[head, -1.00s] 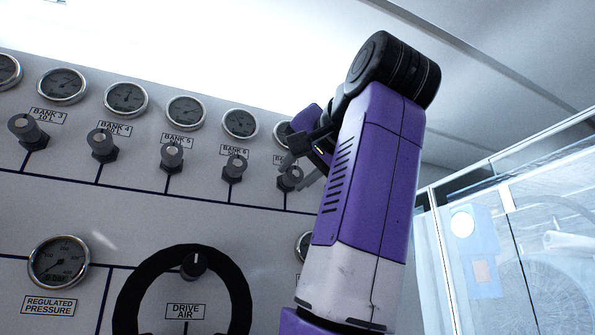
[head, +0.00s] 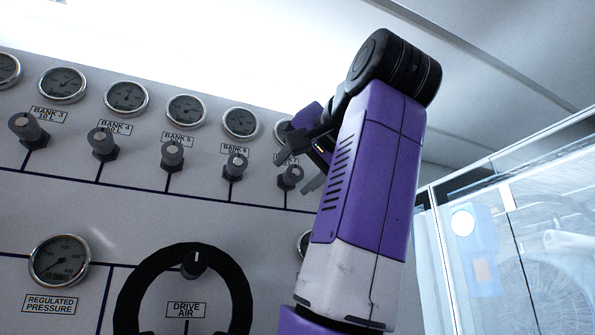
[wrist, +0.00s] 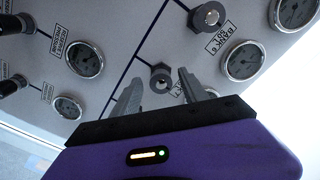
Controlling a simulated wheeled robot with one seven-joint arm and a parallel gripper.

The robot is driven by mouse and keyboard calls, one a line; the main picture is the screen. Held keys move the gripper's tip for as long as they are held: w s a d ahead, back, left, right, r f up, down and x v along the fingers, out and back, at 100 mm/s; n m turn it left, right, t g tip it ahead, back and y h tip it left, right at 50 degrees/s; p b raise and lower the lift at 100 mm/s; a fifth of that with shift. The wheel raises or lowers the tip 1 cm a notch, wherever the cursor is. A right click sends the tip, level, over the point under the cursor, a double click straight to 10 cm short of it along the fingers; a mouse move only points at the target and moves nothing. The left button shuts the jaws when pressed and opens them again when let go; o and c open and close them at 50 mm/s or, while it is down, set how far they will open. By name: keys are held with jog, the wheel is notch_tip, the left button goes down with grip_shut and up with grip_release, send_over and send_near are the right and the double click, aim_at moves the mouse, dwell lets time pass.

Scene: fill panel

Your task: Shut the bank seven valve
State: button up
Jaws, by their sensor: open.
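The bank seven valve (head: 290,177) is a small knob with a light round face and a dark hexagonal base, at the right end of the valve row. Its label is mostly hidden by my gripper (head: 298,170). In the wrist view the valve (wrist: 161,77) lies between the fingertips of my gripper (wrist: 158,78). The two grey fingers are apart, one on each side of the knob, with a visible gap to it. The gripper is open and holds nothing. I cannot tell how far the knob is turned.
The bank six valve (head: 235,166) is the close neighbour on the left, with more valves and gauges beyond. A large black ring handle (head: 128,300) is lower down. My arm hides the panel's right part. A glazed enclosure (head: 520,240) stands at right.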

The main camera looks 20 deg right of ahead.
jog(key=s+b, duration=0.2)
jog(key=s, duration=0.5)
jog(key=shift+s+b, duration=0.35)
jog(key=shift+b, duration=0.05)
